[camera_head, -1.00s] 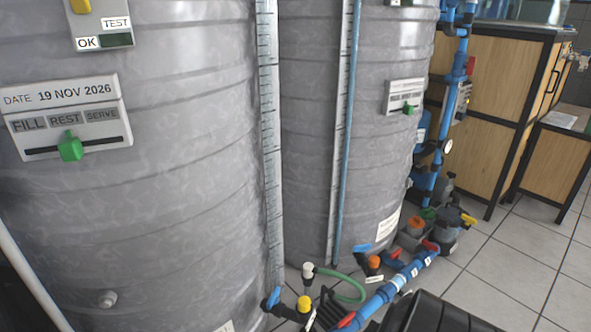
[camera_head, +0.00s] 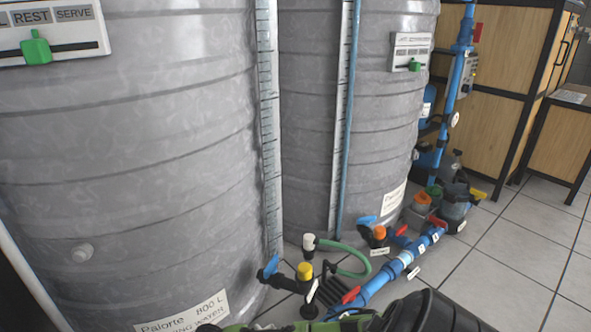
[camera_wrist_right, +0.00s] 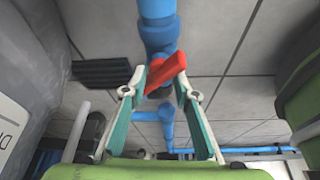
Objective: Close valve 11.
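A red valve handle (camera_wrist_right: 165,73) sits on a blue pipe (camera_wrist_right: 158,30) in the right wrist view. My right gripper (camera_wrist_right: 160,88) is open, its two fingertips on either side of the handle; I cannot tell whether they touch it. In the head view, a red handle (camera_head: 351,295) lies on the blue pipe near the bottom, just above my right arm, and looks like the same one. Other red handles (camera_head: 402,231) show farther along the piping. No number 11 is readable on the small tags. My left gripper is not in view.
Two large grey tanks (camera_head: 130,180) stand behind the piping. A blue-handled valve (camera_head: 270,268), a yellow-capped fitting (camera_head: 304,272) and a green hose (camera_head: 352,262) crowd the left of the pipe. Tiled floor (camera_head: 500,270) is open to the right.

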